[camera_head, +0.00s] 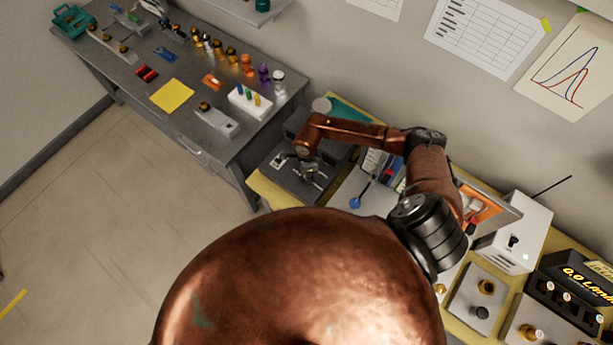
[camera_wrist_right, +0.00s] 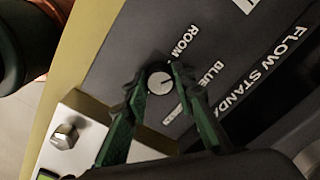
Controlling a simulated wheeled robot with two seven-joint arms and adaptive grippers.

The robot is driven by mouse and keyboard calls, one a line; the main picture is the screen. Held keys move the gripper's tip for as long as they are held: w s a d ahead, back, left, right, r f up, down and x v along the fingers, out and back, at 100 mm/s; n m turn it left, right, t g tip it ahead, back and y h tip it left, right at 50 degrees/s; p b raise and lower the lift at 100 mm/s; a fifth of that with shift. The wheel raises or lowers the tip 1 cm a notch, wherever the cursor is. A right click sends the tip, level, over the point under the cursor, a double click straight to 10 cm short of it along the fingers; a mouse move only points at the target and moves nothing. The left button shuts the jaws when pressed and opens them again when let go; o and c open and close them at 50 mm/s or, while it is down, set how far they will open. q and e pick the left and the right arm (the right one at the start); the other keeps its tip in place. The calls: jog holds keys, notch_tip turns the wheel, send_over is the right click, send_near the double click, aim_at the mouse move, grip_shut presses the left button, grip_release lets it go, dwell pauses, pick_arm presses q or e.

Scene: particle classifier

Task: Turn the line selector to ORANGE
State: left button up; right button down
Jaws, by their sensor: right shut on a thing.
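The line selector is a small round knob (camera_wrist_right: 159,83) with a pale face and dark rim, on a dark grey panel (camera_wrist_right: 125,45). The panel reads ROOM and BLUE beside the knob, and a third label is too small and partly covered to read. My right gripper (camera_wrist_right: 160,80) has its green fingers shut on the knob, one on each side. A short mark shows on the knob face, but its exact direction is hard to tell. In the head view my right gripper (camera_head: 311,172) is over the dark grey box (camera_head: 278,181); the knob is hidden there. My left gripper is not in view.
A silver plate with a metal bolt (camera_wrist_right: 64,136) sits close beside the fingers. A grey bench (camera_head: 150,105) with several small parts stands at the left. A white box (camera_head: 515,235) and units with knobs (camera_head: 482,298) stand on the yellow-edged bench at the right.

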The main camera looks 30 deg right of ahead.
jog(key=m+b, duration=0.1)
jog(key=m, duration=0.2)
jog(key=shift+m, duration=0.4)
jog(key=m+b, duration=0.1)
jog(key=m, duration=0.2)
jog(key=shift+m, duration=0.3)
jog(key=m, duration=0.3)
jog(key=shift+m, duration=0.3)
jog(key=m, duration=0.4)
jog(key=shift+m, duration=0.3)
jog(key=m, duration=0.3)
jog(key=shift+m, duration=0.3)
jog(key=m, duration=0.3)
jog(key=shift+m+p, duration=0.3)
jog(key=shift+p, duration=0.05)
jog(key=m+p, duration=0.1)
jog(key=m, duration=0.2)
jog(key=shift+m+p, duration=0.55)
jog(key=shift+m, duration=1.65)
